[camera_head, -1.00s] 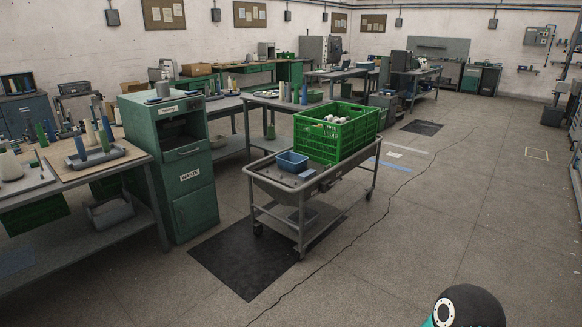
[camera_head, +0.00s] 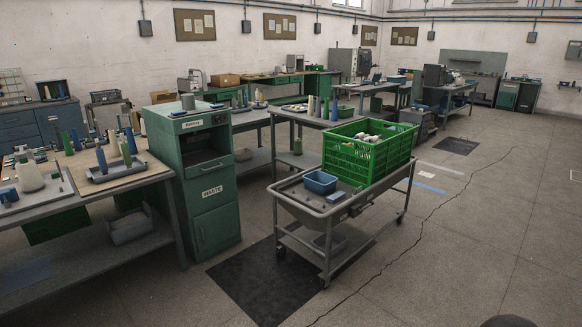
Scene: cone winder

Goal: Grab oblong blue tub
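The oblong blue tub (camera_head: 320,182) sits on the near end of the top tray of a grey wheeled cart (camera_head: 330,213). It stands beside a large green crate (camera_head: 357,158) and looks open at the top. Small items lie on the tray near it. Neither of my grippers shows in the head view; only a dark rounded piece of what may be my arm shows at the bottom edge, right of centre.
A green waste cabinet (camera_head: 204,190) stands left of the cart. A workbench (camera_head: 80,190) with cones and trays is at the left. A black mat (camera_head: 262,285) lies on the floor by the cart. The floor (camera_head: 480,230) to the right is clear.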

